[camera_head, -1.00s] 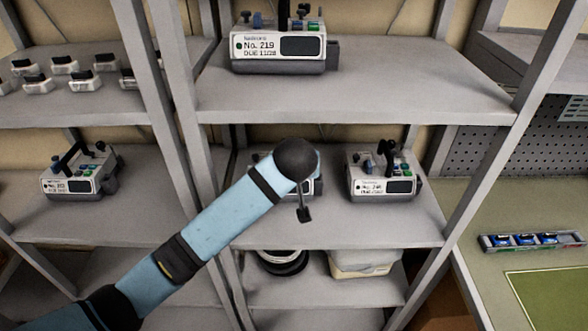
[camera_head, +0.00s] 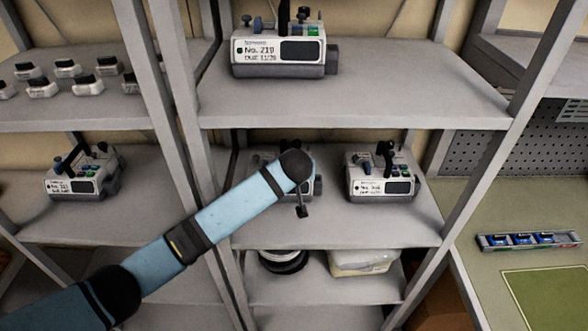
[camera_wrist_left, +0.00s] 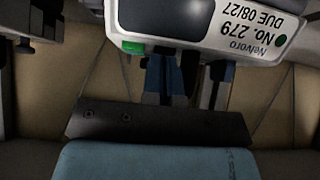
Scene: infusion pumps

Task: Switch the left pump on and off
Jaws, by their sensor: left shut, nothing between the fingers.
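On the middle shelf, a white and grey pump (camera_head: 317,186) stands mostly hidden behind my left arm. A second pump (camera_head: 380,183) stands to its right, fully in view. In the left wrist view, a pump labelled No. 279 (camera_wrist_left: 250,30) appears upside down, with a dark screen and a green button (camera_wrist_left: 133,47). My left gripper (camera_head: 302,211) is shut and empty in front of the partly hidden pump; the arm's end covers most of it. Whether it touches the pump cannot be told. My right gripper is not in view.
Another pump (camera_head: 82,175) stands on the left rack, and pump No. 219 (camera_head: 278,50) on the shelf above. Rack posts flank the middle shelf. A white container (camera_head: 362,262) sits below.

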